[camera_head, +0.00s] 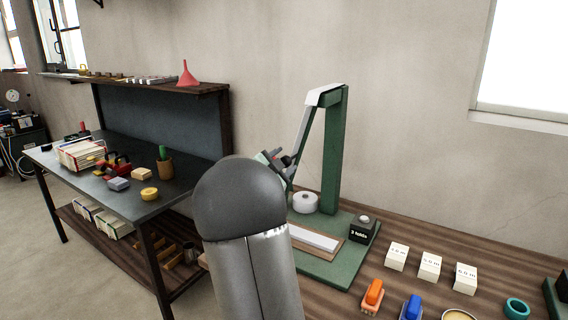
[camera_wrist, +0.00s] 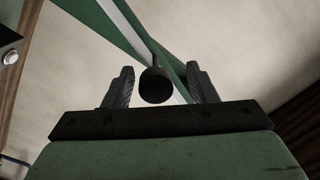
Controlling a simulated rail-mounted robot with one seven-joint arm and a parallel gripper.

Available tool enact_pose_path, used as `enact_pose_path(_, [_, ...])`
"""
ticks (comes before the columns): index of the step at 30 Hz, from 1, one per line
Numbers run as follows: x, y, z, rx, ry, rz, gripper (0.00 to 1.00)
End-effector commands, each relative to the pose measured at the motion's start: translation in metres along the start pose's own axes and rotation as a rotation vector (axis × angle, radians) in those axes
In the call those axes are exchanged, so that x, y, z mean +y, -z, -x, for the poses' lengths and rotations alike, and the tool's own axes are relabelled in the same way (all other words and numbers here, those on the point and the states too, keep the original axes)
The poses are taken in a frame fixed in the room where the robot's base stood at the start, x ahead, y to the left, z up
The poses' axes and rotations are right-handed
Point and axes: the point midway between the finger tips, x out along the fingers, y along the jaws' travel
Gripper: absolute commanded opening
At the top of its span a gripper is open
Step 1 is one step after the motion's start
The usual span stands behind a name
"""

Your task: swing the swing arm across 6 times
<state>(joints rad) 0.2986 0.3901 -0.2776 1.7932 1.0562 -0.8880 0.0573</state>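The swing arm (camera_head: 302,132) is a thin pale bar. It hangs from the top of a green post (camera_head: 331,150) and slants down and left. In the wrist view, a dark round knob (camera_wrist: 155,87) on a thin rod lies between the two fingers of my gripper (camera_wrist: 161,75), with gaps showing on both sides. My gripper is open. In the head view my gripper (camera_head: 276,161) is at the swing arm's lower end, partly hidden behind my own arm. A white strip (camera_head: 315,238) lies on a brown board on the green base (camera_head: 345,272).
A white roll (camera_head: 305,203) and a black box with a round button (camera_head: 363,231) stand on the base. White labelled blocks (camera_head: 430,266), an orange-handled tool (camera_head: 373,294) and a blue-handled one (camera_head: 411,307) are to the right. A cluttered dark workbench (camera_head: 120,207) stands left.

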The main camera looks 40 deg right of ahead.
Motion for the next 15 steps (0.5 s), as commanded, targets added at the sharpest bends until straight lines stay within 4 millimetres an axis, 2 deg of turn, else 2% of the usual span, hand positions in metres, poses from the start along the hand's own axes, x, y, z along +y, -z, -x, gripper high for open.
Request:
enact_pose_path(8, [0.001,0.000,0.007,0.000,-0.002,0.001,0.52])
enact_pose_path(11, [0.001,-0.001,0.022,-0.001,0.000,0.000,0.52])
enact_pose_path(15, [0.001,-0.001,0.054,-0.003,0.001,-0.001,0.52])
